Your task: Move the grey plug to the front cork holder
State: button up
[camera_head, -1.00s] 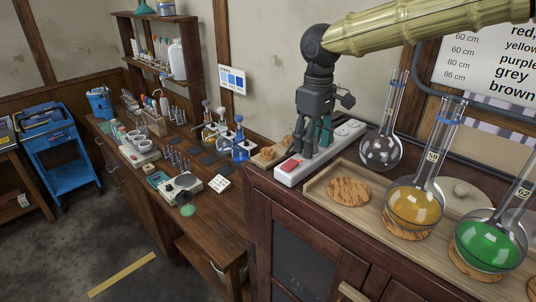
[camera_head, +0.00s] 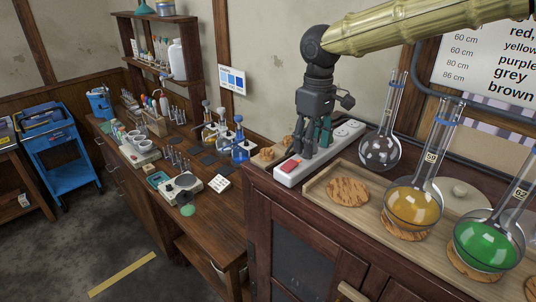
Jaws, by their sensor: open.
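My gripper (camera_head: 313,146) points down over the white power strip (camera_head: 288,177), its fingers apart and reaching to the strip's top. Dark teal shapes show at and behind the fingers; I cannot tell whether they are finger parts or plugs. I cannot make out the grey plug; the dark fingers may hide it. Two small cork blocks, a front one (camera_head: 267,154) and a back one (camera_head: 287,142), sit left of the strip on the cabinet top. My gripper is to their right, apart from them.
A wooden tray (camera_head: 318,190) beside the strip holds an empty cork ring (camera_head: 348,192) and round flasks with clear, yellow (camera_head: 414,206) and green (camera_head: 489,243) contents. Their tall necks stand right of my gripper. A lower bench (camera_head: 222,203) with glassware lies to the left.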

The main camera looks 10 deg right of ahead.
jog(key=shift+s+r, duration=0.1)
dwell(0.4)
grip_shut()
jog(key=shift+r+p, duration=0.1)
jog(key=shift+p, duration=0.2)
jog(key=shift+r+p, duration=0.35)
jog(key=shift+r, duration=0.45)
jog(key=shift+r, duration=0.1)
jog(key=shift+r, duration=0.1)
jog(key=shift+r, duration=0.5)
